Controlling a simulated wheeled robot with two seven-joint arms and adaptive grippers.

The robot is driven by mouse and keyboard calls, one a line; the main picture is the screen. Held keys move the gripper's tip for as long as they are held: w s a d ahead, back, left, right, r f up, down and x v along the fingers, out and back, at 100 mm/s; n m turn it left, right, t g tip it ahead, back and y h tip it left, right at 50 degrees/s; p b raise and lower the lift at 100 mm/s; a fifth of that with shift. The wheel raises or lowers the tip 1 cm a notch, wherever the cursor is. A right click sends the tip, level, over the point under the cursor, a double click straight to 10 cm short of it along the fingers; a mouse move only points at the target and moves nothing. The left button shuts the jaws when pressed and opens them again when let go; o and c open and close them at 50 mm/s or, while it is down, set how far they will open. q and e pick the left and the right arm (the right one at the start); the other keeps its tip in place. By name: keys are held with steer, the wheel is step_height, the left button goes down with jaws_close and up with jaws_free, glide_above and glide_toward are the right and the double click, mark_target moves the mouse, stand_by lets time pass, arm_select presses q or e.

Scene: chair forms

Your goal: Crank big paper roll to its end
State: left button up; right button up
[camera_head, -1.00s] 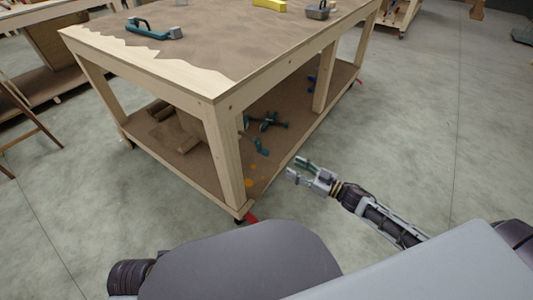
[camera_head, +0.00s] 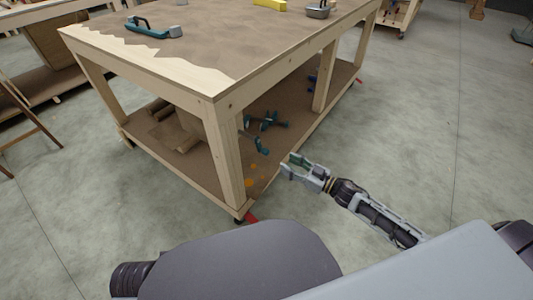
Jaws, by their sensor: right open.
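Brown paper-like rolls (camera_head: 188,123) lie on the lower shelf of the wooden table, partly hidden by its front leg; I cannot tell if one is the big paper roll. No crank can be made out. My right gripper (camera_head: 290,168) is open and empty, above the floor just right of the table's front corner, apart from the table. My left gripper is not in view.
The wooden table (camera_head: 150,63) has a brown top bearing a teal tool (camera_head: 148,31), a yellow block (camera_head: 270,4) and a grey pan (camera_head: 317,11). Teal tools (camera_head: 268,123) lie on its shelf (camera_head: 210,187). A wooden chair (camera_head: 30,125) stands left. The floor at right is clear.

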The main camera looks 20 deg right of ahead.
mark_target(269, 153)
steer(key=shift+b+x, duration=1)
steer(key=shift+x, duration=3.75)
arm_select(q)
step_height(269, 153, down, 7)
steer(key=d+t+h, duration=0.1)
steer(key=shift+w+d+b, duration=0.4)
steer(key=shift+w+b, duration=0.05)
arm_select(e)
steer(key=shift+x, duration=0.85)
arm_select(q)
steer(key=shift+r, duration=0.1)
arm_select(e)
jaws_close()
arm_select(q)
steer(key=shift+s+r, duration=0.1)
arm_select(e)
steer(key=shift+d, duration=0.1)
